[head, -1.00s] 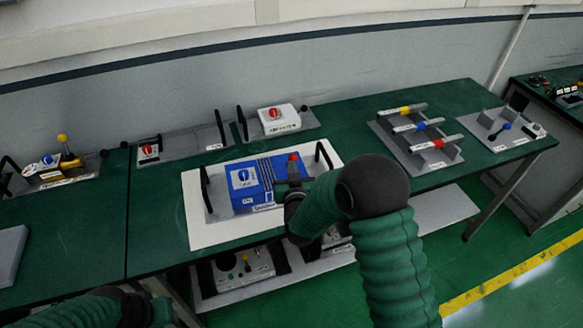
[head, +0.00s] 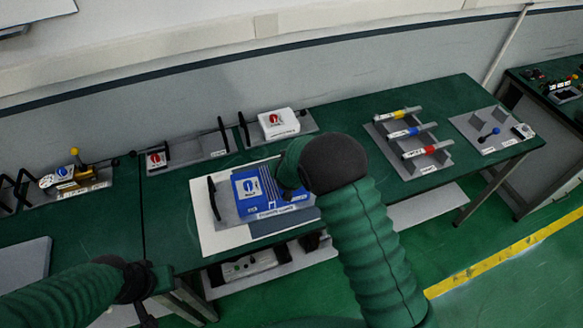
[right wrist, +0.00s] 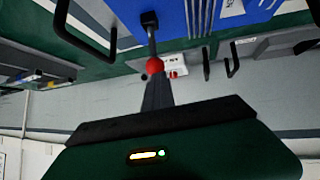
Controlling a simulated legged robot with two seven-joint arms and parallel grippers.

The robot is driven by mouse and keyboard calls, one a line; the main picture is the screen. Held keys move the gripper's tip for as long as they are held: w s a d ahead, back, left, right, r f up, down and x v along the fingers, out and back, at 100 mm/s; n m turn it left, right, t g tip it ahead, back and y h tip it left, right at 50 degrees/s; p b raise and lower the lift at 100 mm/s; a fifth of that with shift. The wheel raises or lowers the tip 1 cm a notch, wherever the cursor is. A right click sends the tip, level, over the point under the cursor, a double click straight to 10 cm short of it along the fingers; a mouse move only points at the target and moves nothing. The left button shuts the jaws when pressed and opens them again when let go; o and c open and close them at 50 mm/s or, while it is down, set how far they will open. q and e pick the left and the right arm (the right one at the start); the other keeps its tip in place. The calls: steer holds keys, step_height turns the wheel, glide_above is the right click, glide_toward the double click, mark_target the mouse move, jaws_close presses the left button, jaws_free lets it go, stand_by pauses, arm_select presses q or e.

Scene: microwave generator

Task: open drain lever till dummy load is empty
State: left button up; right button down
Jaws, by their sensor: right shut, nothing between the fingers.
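In that view, the drain lever is a dark rod ending in a red knob (right wrist: 154,65). My right gripper (right wrist: 156,84) is shut and empty, its fingertips right at the knob; I cannot tell if they touch. In the head view my right arm hides the lever and gripper. My left gripper (head: 140,281) is low at left, away from the box; its jaw opening is unclear.
Behind the box is a white unit (head: 279,122) with a red dial. A rack of yellow, blue and red handles (head: 412,140) stands to the right. Equipment sits on a shelf (head: 262,276) below the bench. A black handle (right wrist: 85,30) rises beside the lever.

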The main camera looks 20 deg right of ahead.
steer(key=shift+s+d+r+p, duration=0.1)
steer(key=shift+d+r+p, duration=0.1)
steer(key=shift+r+p, duration=0.45)
